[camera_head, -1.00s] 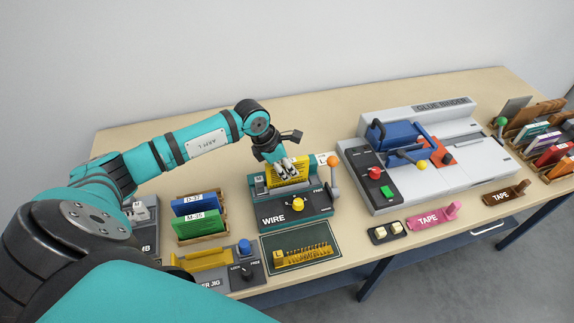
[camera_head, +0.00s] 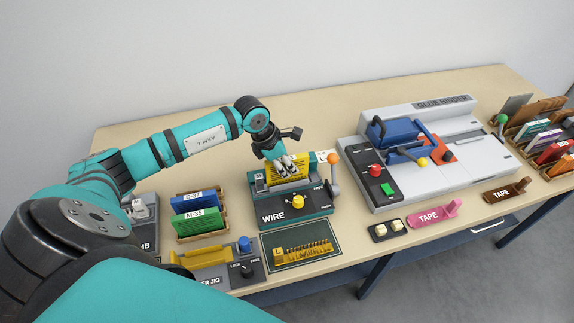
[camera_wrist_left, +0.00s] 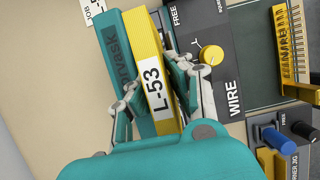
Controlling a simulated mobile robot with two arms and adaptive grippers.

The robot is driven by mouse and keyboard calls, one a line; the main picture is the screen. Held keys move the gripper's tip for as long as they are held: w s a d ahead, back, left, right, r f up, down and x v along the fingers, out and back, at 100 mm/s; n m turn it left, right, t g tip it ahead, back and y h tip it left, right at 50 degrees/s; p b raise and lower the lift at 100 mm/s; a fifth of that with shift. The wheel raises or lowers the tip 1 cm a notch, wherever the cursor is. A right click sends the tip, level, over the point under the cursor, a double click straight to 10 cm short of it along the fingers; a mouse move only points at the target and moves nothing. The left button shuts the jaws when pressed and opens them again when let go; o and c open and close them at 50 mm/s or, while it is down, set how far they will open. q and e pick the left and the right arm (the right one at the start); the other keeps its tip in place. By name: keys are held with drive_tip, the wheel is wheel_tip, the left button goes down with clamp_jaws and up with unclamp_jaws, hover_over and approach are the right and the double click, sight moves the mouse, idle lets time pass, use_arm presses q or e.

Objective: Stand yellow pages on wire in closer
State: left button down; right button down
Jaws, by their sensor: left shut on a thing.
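The yellow pages (camera_head: 287,176) stand in the wire closer (camera_head: 290,213), a teal machine with a dark WIRE front and a yellow knob. In the left wrist view the yellow pages (camera_wrist_left: 147,50) carry a white label reading L-53. My left gripper (camera_head: 288,164) is shut on their top edge from above; its fingers lie on both sides of them in the wrist view. The lower edge of the pages is hidden by the closer, so I cannot tell whether it touches the wire. My right gripper is not in view.
A yellow wire comb (camera_head: 303,253) lies on a dark mat in front. A rack with a blue (camera_head: 194,203) and a green book (camera_head: 195,222) stands left. An orange-tipped lever (camera_head: 333,160) rises at the closer's right, before the glue binder (camera_head: 440,150).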

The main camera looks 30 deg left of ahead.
sight(281, 160)
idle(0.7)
use_arm(q)
drive_tip(key=shift+f+b, duration=0.55)
drive_tip(key=shift+b, duration=0.2)
drive_tip(key=c, duration=1.5)
unclamp_jaws()
drive_tip(key=shift+r, duration=0.1)
drive_tip(key=shift+p+v, duration=1.65)
drive_tip(key=shift+v, duration=1.05)
drive_tip(key=shift+p+v, duration=1.3)
drive_tip(key=shift+v, duration=1.45)
